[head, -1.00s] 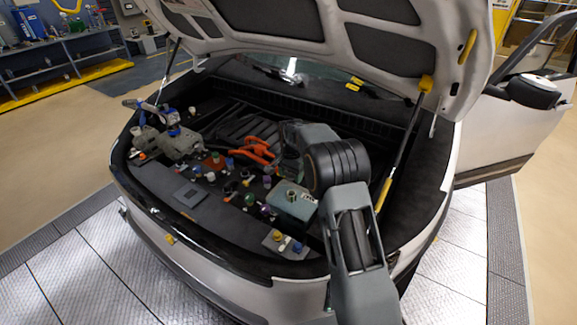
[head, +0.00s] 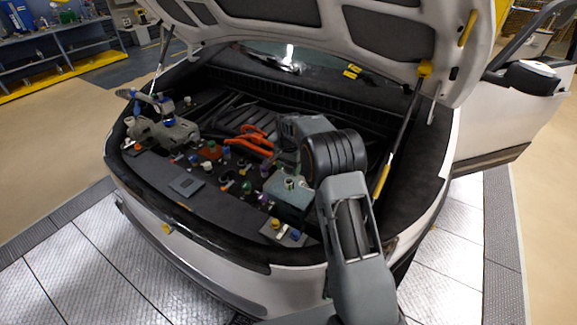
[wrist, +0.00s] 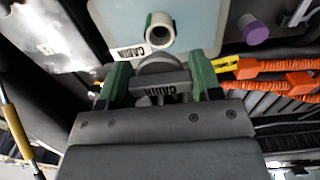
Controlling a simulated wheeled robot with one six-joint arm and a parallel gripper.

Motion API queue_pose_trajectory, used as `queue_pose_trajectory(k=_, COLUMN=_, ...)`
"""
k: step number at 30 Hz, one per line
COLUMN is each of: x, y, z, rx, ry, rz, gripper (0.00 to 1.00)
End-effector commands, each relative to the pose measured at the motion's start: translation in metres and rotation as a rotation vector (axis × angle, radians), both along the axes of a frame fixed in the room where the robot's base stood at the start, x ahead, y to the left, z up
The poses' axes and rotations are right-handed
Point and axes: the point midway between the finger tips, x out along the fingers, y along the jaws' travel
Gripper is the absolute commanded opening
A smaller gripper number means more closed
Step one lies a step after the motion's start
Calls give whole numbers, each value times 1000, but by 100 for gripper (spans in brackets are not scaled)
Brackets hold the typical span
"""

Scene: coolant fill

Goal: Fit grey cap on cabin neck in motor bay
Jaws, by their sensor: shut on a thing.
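My gripper (wrist: 160,74) shows in the wrist view with its two green fingers closed on a grey cap (wrist: 160,86). The cap carries a label reading CABIN, upside down in the picture. The cabin neck (wrist: 158,34), a pale open tube with a dark bore, stands just beyond the cap on a light blue-grey tank (wrist: 195,22). A CABIN label (wrist: 131,52) lies beside it. The cap is off the neck; their exact gap in depth cannot be told. In the head view the neck (head: 289,182) is visible on the tank (head: 284,197), while my arm hides the fingers.
Orange cables (wrist: 275,66) run to the right of the fingers, near a purple-capped neck (wrist: 256,30). Several other coloured caps and necks crowd the bay. The raised hood hangs above, and a hood strut (head: 402,140) stands right of my arm.

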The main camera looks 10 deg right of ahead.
Motion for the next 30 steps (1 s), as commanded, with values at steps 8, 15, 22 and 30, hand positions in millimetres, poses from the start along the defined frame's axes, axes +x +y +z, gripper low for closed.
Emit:
queue_pose_trajectory(k=8, x=0, y=0, z=-25, rx=0, ry=0, rz=0, gripper=32)
queue_pose_trajectory(k=15, x=0, y=0, z=-30, rx=0, ry=0, rz=0, gripper=32)
queue_pose_trajectory(k=22, x=0, y=0, z=-30, rx=0, ry=0, rz=0, gripper=32)
queue_pose_trajectory(k=30, x=0, y=0, z=-30, rx=0, ry=-1, rz=0, gripper=32)
